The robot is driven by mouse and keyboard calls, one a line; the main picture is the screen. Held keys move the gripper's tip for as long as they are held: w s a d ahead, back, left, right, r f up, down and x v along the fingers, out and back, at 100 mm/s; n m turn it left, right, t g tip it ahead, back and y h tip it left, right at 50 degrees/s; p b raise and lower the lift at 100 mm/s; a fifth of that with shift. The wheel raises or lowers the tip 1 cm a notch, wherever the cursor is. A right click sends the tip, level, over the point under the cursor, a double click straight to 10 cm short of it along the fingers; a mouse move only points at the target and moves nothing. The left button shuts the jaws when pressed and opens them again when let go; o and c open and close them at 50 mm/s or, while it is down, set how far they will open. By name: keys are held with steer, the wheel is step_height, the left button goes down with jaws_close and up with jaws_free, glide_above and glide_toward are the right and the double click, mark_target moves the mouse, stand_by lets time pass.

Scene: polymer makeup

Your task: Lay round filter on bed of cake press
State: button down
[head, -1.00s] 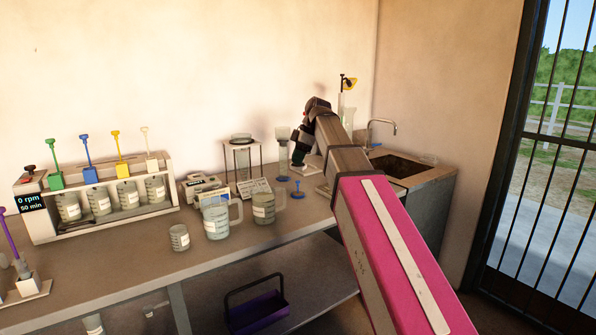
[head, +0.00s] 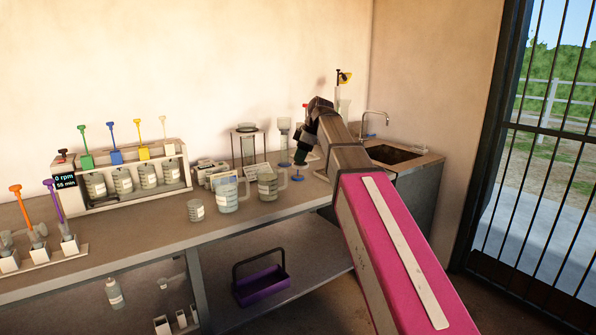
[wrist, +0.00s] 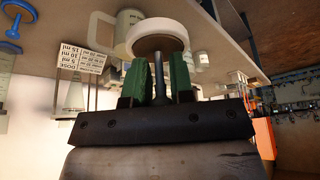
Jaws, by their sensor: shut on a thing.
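My gripper (wrist: 160,85) has green fingers shut on a dark stem with a pale round disc on its end. This disc, apparently the round filter (wrist: 160,38), sits just beyond the fingertips. In the head view my gripper (head: 301,157) hangs over the bench near the sink, and the held disc cannot be made out. A blue flanged piece (head: 298,178) is below the gripper on the bench; a blue piece also shows in the wrist view (wrist: 12,20). I cannot tell which apparatus is the cake press; a dark-legged stand with a round top (head: 247,130) is left of the gripper.
Handled beakers (head: 228,196) (head: 270,186) and a small beaker (head: 196,211) stand on the bench left of the gripper. A white rack (head: 130,180) with coloured stirrers is further left. The sink (head: 396,153) is to the right. A purple caddy (head: 263,286) is on the shelf below.

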steer(key=d+f+m+t+h, duration=0.4)
steer(key=d+f+m, duration=1.35)
steer(key=f, duration=0.45)
steer(key=s+r, duration=0.3)
steer(key=s, duration=0.5)
steer(key=shift+s+d+r+h, duration=0.15)
steer(key=shift+s+d+h, duration=0.15)
steer(key=shift+s+d, duration=0.05)
steer(key=shift+n, duration=0.25)
